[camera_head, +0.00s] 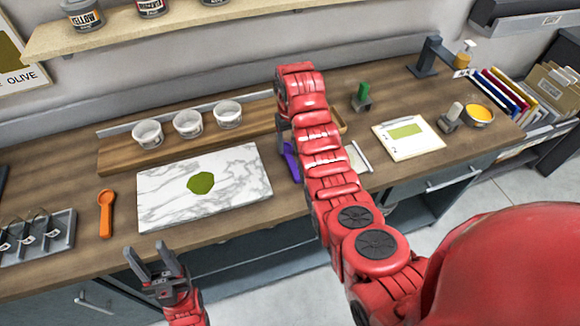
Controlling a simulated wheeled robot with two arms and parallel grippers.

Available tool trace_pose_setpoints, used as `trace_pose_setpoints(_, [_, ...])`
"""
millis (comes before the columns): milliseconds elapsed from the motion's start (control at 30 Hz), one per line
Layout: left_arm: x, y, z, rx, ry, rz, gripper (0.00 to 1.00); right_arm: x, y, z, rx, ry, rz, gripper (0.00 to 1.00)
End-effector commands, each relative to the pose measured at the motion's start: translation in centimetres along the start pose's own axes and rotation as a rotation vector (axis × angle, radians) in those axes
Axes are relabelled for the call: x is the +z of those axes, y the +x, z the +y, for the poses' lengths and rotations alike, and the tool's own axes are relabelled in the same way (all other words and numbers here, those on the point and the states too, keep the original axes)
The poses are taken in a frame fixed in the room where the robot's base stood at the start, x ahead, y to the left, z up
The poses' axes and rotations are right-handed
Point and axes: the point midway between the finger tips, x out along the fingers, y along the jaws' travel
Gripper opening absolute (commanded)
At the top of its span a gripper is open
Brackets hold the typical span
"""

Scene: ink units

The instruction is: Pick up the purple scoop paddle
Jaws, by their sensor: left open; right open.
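The purple scoop paddle (291,160) lies on the bench to the right of the marble slab. My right arm hides much of it; only its left part shows. My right gripper (284,138) is over the paddle area, mostly hidden behind its own arm, with a grey finger showing just above the purple. I cannot tell whether it touches the paddle. My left gripper (154,258) is open and empty in front of the bench's front edge, below the marble slab.
The marble slab (245,165) carries an olive ink patch (201,183). An orange scoop (106,212) lies to its left, beside a grey rack (62,237). Several white cups (188,124) stand behind on a wooden riser (117,159). A card (408,145) and a yellow bowl (479,115) are right.

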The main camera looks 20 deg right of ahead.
Motion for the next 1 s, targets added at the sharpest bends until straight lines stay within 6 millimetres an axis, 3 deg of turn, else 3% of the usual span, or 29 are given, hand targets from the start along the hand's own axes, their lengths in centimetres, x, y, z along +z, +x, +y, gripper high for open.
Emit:
trace_pose_setpoints(100, [-0.1,0.2,0.0,0.000,0.000,0.001,0.50,0.1,1.6,0.0,0.001,0.000,-0.003,0.65])
trace_pose_setpoints(267, [-0.1,0.6,0.0,0.000,0.000,0.000,0.50,0.0,2.2,0.0,0.001,0.001,-0.001,0.65])
trace_pose_setpoints(500, [-0.6,3.6,-0.2,0.000,0.000,0.001,0.50,0.5,4.7,0.1,0.001,0.001,-0.007,0.65])
trace_pose_setpoints(700, [-0.7,3.8,-0.2,0.000,0.000,0.001,0.50,0.2,6.7,0.1,0.000,0.001,-0.003,0.65])
trace_pose_setpoints(1000, [-0.7,3.9,-0.2,0.000,0.000,0.000,0.50,0.2,7.4,0.1,0.001,0.000,0.002,0.65])
